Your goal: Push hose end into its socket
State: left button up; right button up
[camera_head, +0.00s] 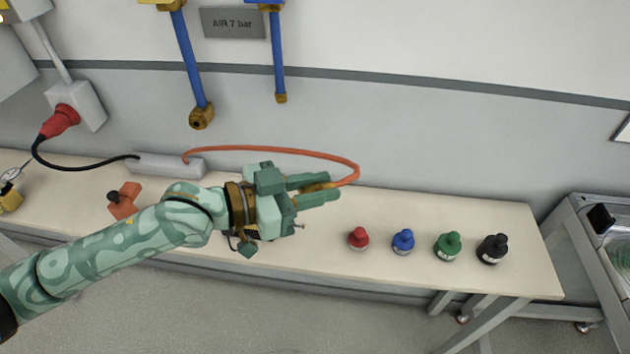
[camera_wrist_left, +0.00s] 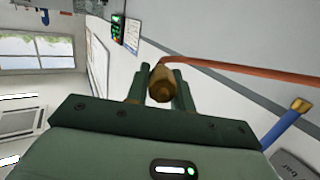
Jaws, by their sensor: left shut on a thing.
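My left gripper (camera_head: 317,190) is shut on the brass end (camera_head: 322,186) of an orange hose (camera_head: 285,150), above the bench. In the left wrist view the brass hose end (camera_wrist_left: 161,84) sits between my two green fingers, and the hose (camera_wrist_left: 235,70) runs off to the right. The hose arcs back to a grey box on the bench. A brass socket (camera_head: 201,117) hangs at the bottom of a blue pipe on the wall, up and left of the gripper and apart from it. My right gripper is not in view.
The bench (camera_head: 520,262) carries red (camera_head: 358,239), blue (camera_head: 403,241), green (camera_head: 448,246) and black (camera_head: 492,249) bottles. The grey box (camera_head: 165,164) and an orange-red object (camera_head: 124,202) are at left. A second blue pipe (camera_head: 278,55) and an AIR 7 bar sign (camera_head: 233,23) are on the wall.

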pick_arm(q)
jog(key=shift+f, duration=0.15)
jog(key=w+a+r+n+t+y, duration=0.4)
jog(key=a+r+n+t+y, duration=0.25)
jog(key=r, duration=0.35)
jog(key=s+a+f+n+t+y, duration=0.2)
jog(key=s+a+f+n+y, duration=0.2)
jog(key=a+f, duration=0.7)
jog(key=a+n+y, duration=0.1)
jog(key=n+y, duration=0.1)
jog(key=y, duration=0.2)
jog(key=shift+f, duration=0.3)
jog(key=shift+d+t, duration=0.15)
jog(key=shift+t, duration=0.1)
